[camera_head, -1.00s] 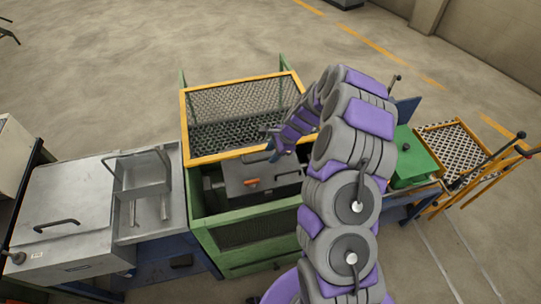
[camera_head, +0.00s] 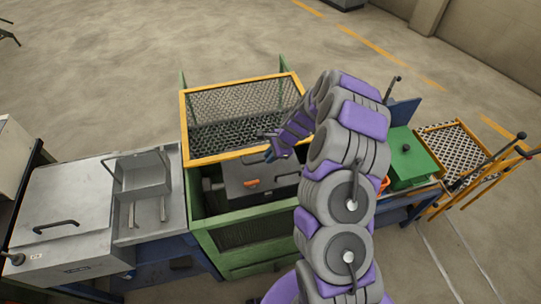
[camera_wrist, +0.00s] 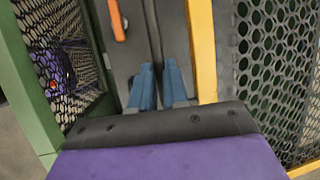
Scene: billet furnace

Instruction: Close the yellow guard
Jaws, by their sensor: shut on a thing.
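The yellow guard (camera_head: 215,157) is a mesh panel in a yellow frame. It stands raised at the back of the green-framed cell (camera_head: 247,209), leaving the grey box inside exposed from above. In the wrist view its yellow frame bar (camera_wrist: 203,50) runs just right of my fingers. My gripper (camera_head: 268,146) is at the guard's lower bar, above the grey furnace box (camera_head: 240,176). Its two blue fingers (camera_wrist: 160,88) show a narrow dark gap between them. What they grip there is hard to make out, but they are right at the guard's edge.
An orange handle (camera_head: 250,183) sits on the box below. A steel bench with a grey tray (camera_head: 143,176) stands at the left. A green box (camera_head: 412,158) and yellow rails stand at the right. Open floor lies behind.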

